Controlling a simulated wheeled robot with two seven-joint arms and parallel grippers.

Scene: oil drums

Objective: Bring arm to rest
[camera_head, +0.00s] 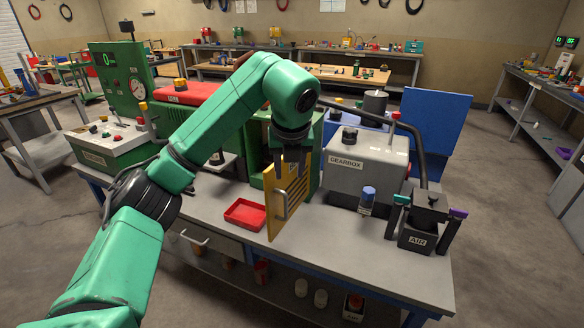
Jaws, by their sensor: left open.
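My left arm, green with black joints, comes in from the lower left, arches over the workbench (345,268) and bends down. My left gripper (290,163) points down, open, at the top of a yellow door with a metal handle. The yellow door (291,205) stands swung out from a green cabinet (257,150). The gripper overlaps the door's top edge in the picture; I cannot tell if they touch. Nothing shows held between the fingers. My right gripper is not in view.
A red tray (245,214) lies left of the door. A grey gearbox (368,165) and a dark AIR unit (424,222) stand to the right. A green machine with a gauge (125,85) is at the left. The bench's front right is clear.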

